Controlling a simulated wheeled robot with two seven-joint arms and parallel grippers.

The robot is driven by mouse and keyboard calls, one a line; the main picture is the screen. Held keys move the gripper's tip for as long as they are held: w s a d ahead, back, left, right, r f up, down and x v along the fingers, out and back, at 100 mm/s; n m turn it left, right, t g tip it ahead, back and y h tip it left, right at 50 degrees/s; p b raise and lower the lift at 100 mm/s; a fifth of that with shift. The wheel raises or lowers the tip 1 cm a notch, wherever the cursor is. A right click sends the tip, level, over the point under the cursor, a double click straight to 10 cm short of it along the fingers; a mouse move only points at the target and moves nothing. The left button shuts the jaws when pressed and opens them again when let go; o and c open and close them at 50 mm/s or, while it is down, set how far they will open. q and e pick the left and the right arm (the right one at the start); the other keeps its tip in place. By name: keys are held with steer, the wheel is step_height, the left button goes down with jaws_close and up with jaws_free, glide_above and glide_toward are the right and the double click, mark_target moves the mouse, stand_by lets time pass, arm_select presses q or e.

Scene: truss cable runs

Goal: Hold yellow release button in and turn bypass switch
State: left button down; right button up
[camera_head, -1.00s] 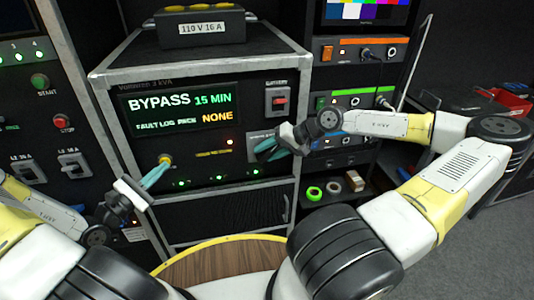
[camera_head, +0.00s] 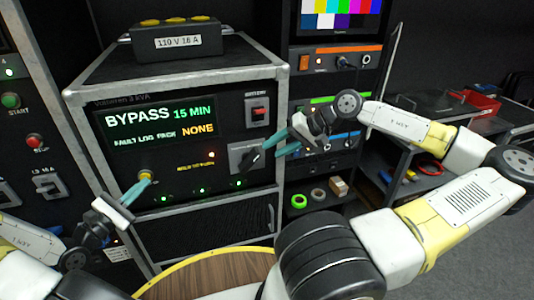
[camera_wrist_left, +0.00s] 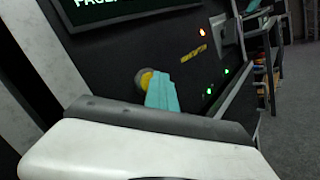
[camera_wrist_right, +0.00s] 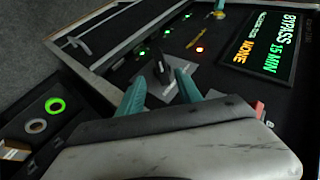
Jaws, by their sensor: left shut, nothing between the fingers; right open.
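The yellow release button (camera_head: 145,175) is on the lower left of the black device front; it also shows in the left wrist view (camera_wrist_left: 145,78). My left gripper (camera_head: 140,182) is shut, its teal fingertips at the button and partly covering it. They appear to touch it; how far it is pressed I cannot tell. The bypass switch (camera_head: 250,156) is a black knob on a grey plate at the lower right. My right gripper (camera_head: 281,145) is open and empty, just right of the switch. In the right wrist view the knob (camera_wrist_right: 158,66) stands beyond the gap between the fingers, clear of them.
The display (camera_head: 158,124) reads BYPASS 15 MIN and fault log NONE. A red battery switch (camera_head: 258,113) sits above the bypass switch. A rack with cables (camera_head: 345,62) stands to the right. A round wooden top (camera_head: 210,275) is in front below.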

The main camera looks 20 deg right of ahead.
stand_by(0.5)
arm_select(q)
steer(key=shift+s, duration=0.85)
steer(key=shift+s, duration=2.55)
